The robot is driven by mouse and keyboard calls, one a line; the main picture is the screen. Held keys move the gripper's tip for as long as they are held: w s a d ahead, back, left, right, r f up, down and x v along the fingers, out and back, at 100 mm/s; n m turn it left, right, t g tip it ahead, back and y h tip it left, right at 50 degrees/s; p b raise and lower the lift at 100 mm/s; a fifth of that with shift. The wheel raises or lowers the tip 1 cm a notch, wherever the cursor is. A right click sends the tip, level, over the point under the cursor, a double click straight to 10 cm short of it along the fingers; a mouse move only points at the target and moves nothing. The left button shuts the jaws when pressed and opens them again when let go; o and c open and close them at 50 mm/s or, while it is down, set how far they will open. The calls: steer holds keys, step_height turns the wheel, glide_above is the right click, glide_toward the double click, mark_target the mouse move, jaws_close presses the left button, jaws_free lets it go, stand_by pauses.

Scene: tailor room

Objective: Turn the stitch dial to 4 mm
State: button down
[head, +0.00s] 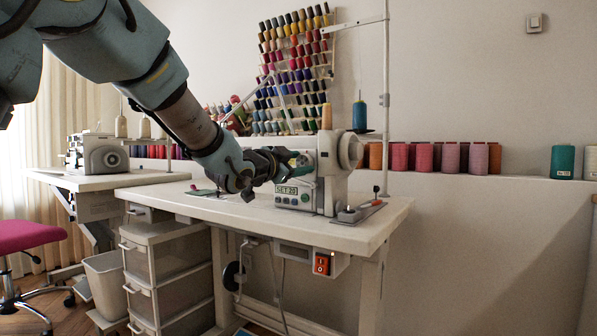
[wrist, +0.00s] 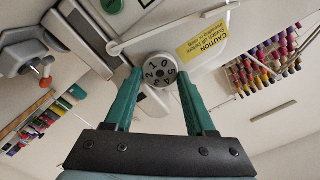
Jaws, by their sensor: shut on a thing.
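The stitch dial (wrist: 158,70) is a round grey knob with dark numerals on the sewing machine, seen in the wrist view. Its face shows 2 at left, 1 and 0 toward the top, 5 at right, and what look like 4 and 3 lower down. I cannot make out an index mark. My gripper (wrist: 160,76) has its two green fingers on either side of the dial, shut on its rim. In the head view my gripper (head: 296,162) reaches the front of the sewing machine (head: 330,170), and the dial is hidden behind it.
A yellow caution label (wrist: 203,40) is beside the dial. The machine stands on a white table (head: 370,222) with a red switch (head: 321,264) underneath. A thread rack (head: 293,70) hangs behind.

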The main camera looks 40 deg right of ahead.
steer(key=shift+m, duration=0.4)
steer(key=shift+c, duration=1.2)
jaws_free()
steer(key=v, duration=1.1)
steer(key=shift+p, duration=0.35)
steer(key=shift+d, duration=0.1)
